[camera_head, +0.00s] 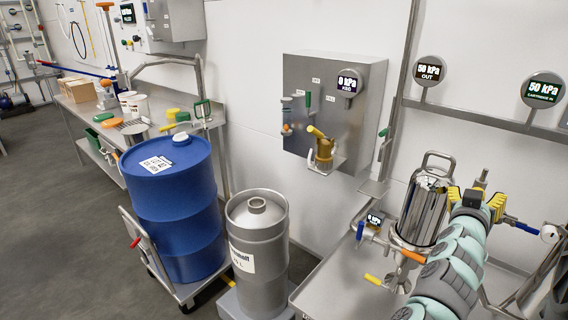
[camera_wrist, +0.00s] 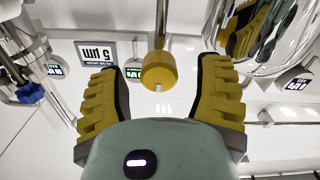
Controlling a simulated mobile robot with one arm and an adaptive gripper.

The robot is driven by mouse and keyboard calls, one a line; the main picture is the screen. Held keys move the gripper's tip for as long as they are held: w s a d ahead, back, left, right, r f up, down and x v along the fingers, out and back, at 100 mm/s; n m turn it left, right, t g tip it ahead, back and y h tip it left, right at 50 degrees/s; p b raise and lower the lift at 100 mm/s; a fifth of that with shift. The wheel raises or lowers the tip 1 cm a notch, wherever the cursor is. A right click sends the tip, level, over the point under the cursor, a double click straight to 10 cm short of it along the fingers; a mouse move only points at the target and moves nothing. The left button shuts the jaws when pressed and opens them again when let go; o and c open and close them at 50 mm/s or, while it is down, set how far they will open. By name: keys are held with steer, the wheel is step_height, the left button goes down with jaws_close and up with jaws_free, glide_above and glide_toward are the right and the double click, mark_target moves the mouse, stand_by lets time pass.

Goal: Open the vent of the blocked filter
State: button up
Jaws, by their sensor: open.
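My gripper (camera_head: 475,202) is open and empty at the right in the head view, beside a shiny metal filter housing (camera_head: 425,205) with a top handle. In the wrist view its two yellow ribbed fingers stand wide apart, and a yellow round knob (camera_wrist: 158,72) on a metal stem appears between them. I cannot tell whether the knob is level with the fingertips or beyond them; no contact shows. A second shiny housing (camera_head: 540,275) is partly hidden behind my arm at the right edge. The frames do not show which filter is blocked.
Two round gauges on the wall, the OUT gauge (camera_head: 429,71) and the CARTRIDGE IN gauge (camera_head: 542,90), read 50 kPa. An orange-handled valve (camera_head: 408,256) sits below the first housing. A grey wall box (camera_head: 333,110), steel keg (camera_head: 257,240) and blue drum (camera_head: 172,210) stand left.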

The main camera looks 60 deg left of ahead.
steer(key=shift+w+r, duration=0.1)
steer(key=shift+w, duration=0.35)
steer(key=shift+o, duration=0.2)
steer(key=shift+a, duration=0.1)
jaws_close()
